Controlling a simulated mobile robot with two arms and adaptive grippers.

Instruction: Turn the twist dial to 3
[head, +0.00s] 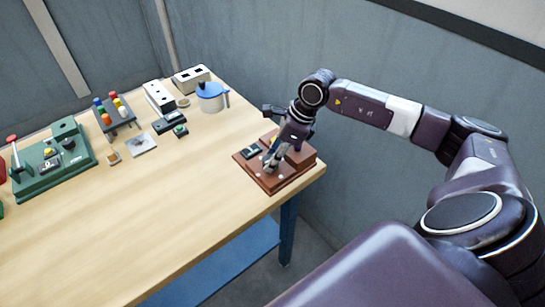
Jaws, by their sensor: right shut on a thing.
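A reddish-brown wooden box (290,180) sits at the right end of the table. A small dark panel (251,152) is on its left part. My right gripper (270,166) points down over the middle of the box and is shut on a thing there. The gripper hides that thing, so I cannot make out the twist dial or its numbers. My left gripper is not in the head view.
The wooden table (150,210) is clear at its front and middle. A green board (50,168), a rack with coloured knobs (115,118), white blocks (190,78) and a blue-lidded pot (210,96) stand at the left and back. A grey wall is close behind.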

